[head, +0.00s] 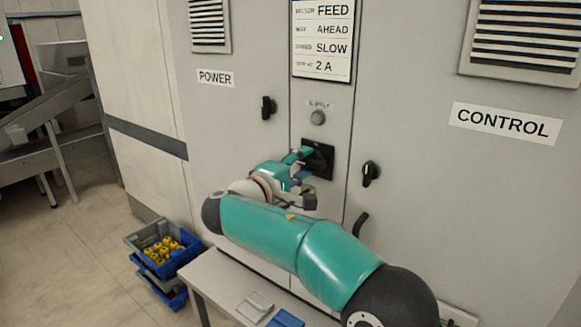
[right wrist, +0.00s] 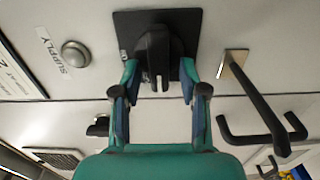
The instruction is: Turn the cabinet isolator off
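The cabinet isolator is a black rotary handle on a dark square plate (head: 326,172) on the narrow middle panel, below a grey round lamp (head: 317,118). In the right wrist view the isolator handle (right wrist: 157,45) stands upright in the picture, in front of its plate (right wrist: 124,24). My right gripper (head: 301,163) is at the isolator and partly covers it. In the right wrist view its fingers (right wrist: 159,76) are apart, one on each side of the handle's near end. I cannot tell whether they touch it. My left gripper is not in view.
Black door handles sit on the POWER door (head: 268,107) and CONTROL door (head: 371,173). A bent bar handle (right wrist: 262,100) is near the fingers in the wrist view. A low bench (head: 215,280) and a blue crate of yellow parts (head: 186,258) stand below.

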